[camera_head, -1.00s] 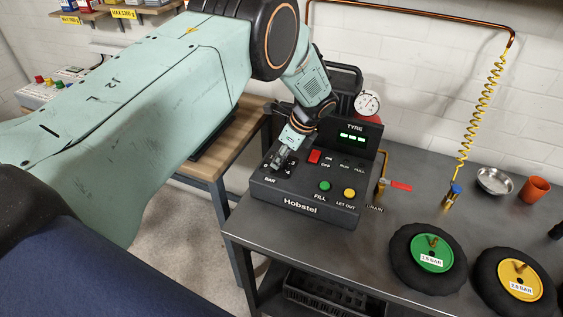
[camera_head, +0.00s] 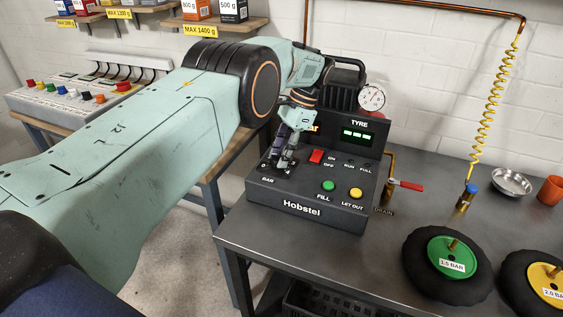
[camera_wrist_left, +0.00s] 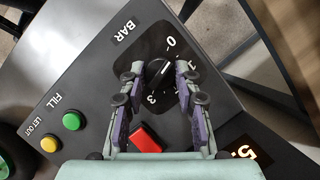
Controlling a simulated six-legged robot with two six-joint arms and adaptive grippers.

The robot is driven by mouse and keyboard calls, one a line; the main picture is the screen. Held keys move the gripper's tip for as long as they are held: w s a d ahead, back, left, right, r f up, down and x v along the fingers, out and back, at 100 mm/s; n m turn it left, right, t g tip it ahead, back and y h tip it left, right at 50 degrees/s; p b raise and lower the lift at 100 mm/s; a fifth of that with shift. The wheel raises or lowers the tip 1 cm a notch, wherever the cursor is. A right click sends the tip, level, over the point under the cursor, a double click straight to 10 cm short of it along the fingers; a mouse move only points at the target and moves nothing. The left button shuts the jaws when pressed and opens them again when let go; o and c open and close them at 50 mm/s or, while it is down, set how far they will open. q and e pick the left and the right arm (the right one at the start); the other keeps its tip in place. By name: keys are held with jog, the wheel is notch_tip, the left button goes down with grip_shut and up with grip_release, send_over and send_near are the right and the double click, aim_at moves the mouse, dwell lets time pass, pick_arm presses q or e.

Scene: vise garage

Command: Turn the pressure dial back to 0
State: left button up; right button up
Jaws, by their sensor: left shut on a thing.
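The Hobstel tyre inflator (camera_head: 320,190) is a black box on the workbench. Its BAR dial (camera_head: 263,170) is at the left of the sloped face, mostly hidden by my gripper. My left gripper (camera_head: 281,163) reaches down onto it. In the left wrist view the black dial knob (camera_wrist_left: 158,75) sits between the two fingers of the left gripper (camera_wrist_left: 157,78), which is shut on it. A pale pointer line on the knob slants to the upper right, roughly between 0 and 1; its exact reading is unclear. My right gripper is not in view.
The red switch (camera_head: 317,156), green FILL button (camera_head: 328,186) and yellow LET OUT button (camera_head: 356,193) are close beside the dial. A red-handled drain valve (camera_head: 405,185) and the 1.5 BAR wheel (camera_head: 447,255) stand to the right. A gauge (camera_head: 371,97) is behind.

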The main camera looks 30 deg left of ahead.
pick_arm(q)
jog(key=shift+a+f+n+g+h+b, duration=0.1)
jog(key=shift+n+g+h+b, duration=0.2)
jog(key=shift+n+b, duration=0.55)
jog(key=shift+a+n+g+h+b, duration=0.1)
jog(key=shift+n+h+b, duration=0.4)
jog(key=shift+n, duration=0.45)
jog(key=shift+s, duration=0.1)
jog(key=o, duration=1.1)
jog(key=shift+o, duration=0.2)
jog(key=shift+d, duration=0.1)
jog(key=shift+r, duration=0.2)
